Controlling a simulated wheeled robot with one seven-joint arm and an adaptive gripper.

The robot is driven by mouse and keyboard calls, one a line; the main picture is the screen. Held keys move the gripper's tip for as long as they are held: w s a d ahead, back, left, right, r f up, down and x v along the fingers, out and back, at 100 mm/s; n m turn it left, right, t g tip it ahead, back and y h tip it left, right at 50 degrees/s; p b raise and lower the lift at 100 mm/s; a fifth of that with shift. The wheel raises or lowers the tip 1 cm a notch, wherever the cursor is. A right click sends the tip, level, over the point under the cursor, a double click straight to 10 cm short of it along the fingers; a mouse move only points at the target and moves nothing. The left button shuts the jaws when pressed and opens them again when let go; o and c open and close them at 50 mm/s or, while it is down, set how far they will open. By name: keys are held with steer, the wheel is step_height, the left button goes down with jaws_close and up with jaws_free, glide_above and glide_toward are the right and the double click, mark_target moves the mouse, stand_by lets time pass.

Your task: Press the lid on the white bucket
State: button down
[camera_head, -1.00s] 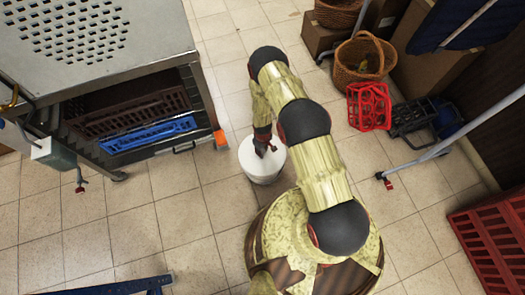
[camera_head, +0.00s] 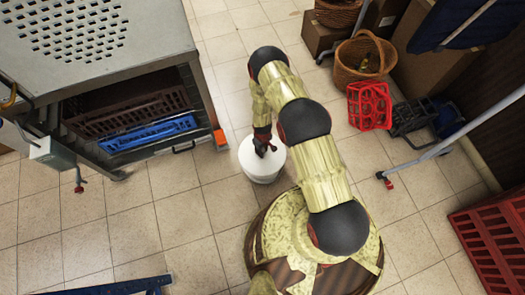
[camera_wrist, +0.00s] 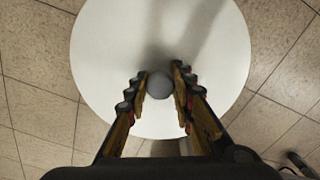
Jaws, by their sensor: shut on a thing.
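The white bucket (camera_head: 262,176) stands upright on the tiled floor, just in front of my base. Its round white lid (camera_wrist: 160,40) covers the top and fills the upper middle of the wrist view. A round grey knob (camera_wrist: 159,86) sits on the lid. My gripper (camera_wrist: 159,88) is shut on the knob, one finger on each side. In the head view my gripper (camera_head: 264,150) points down at the lid. My wrist and fingers hide part of the lid there, and I cannot tell from these frames how tightly the lid sits on the rim.
A metal cabinet (camera_head: 92,40) with a blue crate (camera_head: 150,134) and a brown crate stands at left. Wicker baskets (camera_head: 363,60), a red bottle carrier (camera_head: 370,106) and a red crate (camera_head: 495,240) stand at right. Floor left of the bucket is clear.

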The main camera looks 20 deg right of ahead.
stand_by(0.4)
steer(key=c, duration=1.5)
jaws_free()
steer(key=shift+o, duration=1.2)
steer(key=shift+o, duration=1.4)
steer(key=shift+r, duration=0.1)
steer(key=shift+r+p, duration=2.2)
steer(key=shift+r, duration=1.2)
steer(key=shift+c, duration=0.9)
jaws_close()
